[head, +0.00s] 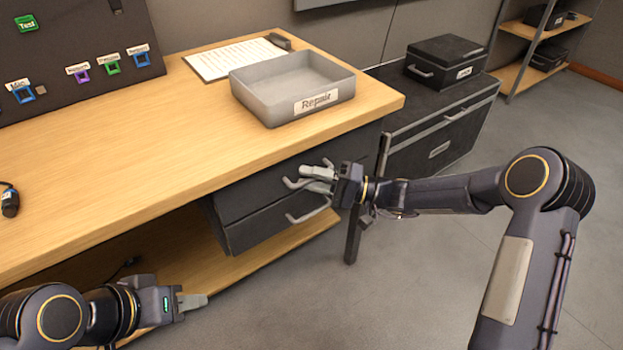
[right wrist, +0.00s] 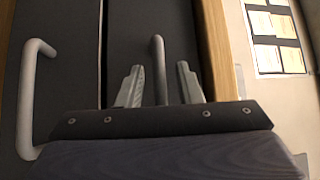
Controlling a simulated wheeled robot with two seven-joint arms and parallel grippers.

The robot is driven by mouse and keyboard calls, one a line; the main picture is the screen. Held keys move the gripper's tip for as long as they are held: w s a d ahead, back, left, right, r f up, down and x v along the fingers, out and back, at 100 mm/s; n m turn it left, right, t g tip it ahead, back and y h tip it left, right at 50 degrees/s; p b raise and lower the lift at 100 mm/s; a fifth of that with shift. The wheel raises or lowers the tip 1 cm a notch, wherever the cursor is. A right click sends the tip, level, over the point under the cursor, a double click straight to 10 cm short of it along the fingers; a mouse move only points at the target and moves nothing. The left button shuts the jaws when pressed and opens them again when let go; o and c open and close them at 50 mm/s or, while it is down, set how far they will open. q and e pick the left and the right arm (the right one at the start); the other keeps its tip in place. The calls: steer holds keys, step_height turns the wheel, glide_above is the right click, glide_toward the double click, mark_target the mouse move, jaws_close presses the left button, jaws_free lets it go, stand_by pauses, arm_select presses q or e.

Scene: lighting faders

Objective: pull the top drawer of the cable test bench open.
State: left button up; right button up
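The cable test bench (head: 150,150) has a wooden top with two dark drawers under its right end. The top drawer (head: 240,197) appears closed. Its grey bar handle (head: 291,184) is partly hidden by my right gripper (head: 318,180). In the right wrist view, the top drawer handle (right wrist: 158,65) lies between the two fingertips of my right gripper (right wrist: 160,85), with a gap on each side. That gripper is open and not clamped on it. My left gripper (head: 192,302) is low at the left, away from the drawers; its finger gap cannot be made out.
The lower drawer's handle (head: 308,215) sits just below; it also shows in the right wrist view (right wrist: 32,95). A grey Repair tray (head: 240,90) stands on the bench. A dark cabinet (head: 425,135) with a black case (head: 446,62) stands behind. The floor in front is clear.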

steer(key=shift+c, duration=0.3)
jaws_close()
